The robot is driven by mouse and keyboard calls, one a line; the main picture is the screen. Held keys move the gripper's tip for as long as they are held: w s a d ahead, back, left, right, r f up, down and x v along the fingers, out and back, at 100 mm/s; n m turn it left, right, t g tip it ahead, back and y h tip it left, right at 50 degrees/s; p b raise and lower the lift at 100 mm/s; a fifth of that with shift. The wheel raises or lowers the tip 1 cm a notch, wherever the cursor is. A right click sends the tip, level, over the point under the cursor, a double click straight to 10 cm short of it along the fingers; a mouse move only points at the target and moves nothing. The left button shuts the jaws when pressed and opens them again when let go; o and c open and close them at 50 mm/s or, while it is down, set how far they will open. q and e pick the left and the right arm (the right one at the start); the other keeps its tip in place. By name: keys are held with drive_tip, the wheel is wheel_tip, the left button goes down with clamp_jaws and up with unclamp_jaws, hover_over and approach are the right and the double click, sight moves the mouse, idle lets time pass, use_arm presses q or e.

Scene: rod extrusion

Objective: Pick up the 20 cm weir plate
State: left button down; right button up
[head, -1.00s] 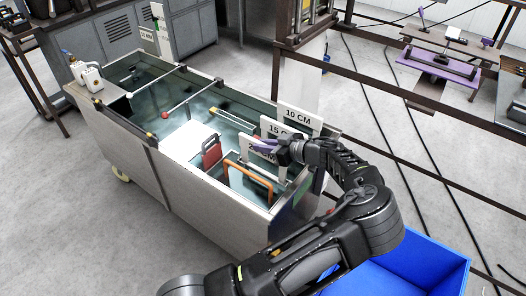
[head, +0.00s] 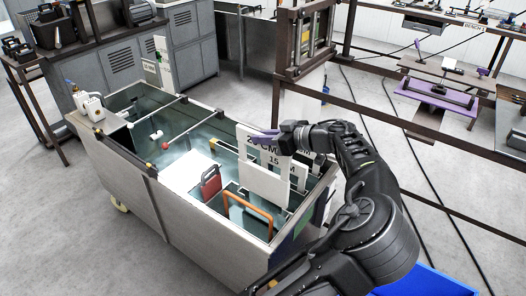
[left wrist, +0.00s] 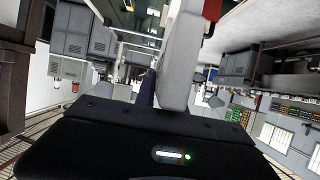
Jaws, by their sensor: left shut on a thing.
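The white 20 cm weir plate (head: 247,145) is upright above the near end of the water tank, with part of its label hidden by my fingers. My left gripper (head: 266,138), with purple fingertips, is shut on its upper part. In the left wrist view a pale grey slab, apparently the plate (left wrist: 182,65), stands up in front of the dark gripper body. The 15 cm plate (head: 274,160) shows partly behind it. The 10 cm plate is mostly hidden by the held plate and my gripper. My right gripper is not in view.
The steel tank (head: 150,190) holds water, with an orange handle (head: 248,207) and a red item (head: 210,183) near the held plate. A dark frame post (head: 277,95) stands behind the tank. A blue bin (head: 425,282) lies at lower right. Floor left is clear.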

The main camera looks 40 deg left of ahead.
use_arm(q)
drive_tip(key=shift+r, duration=1.05)
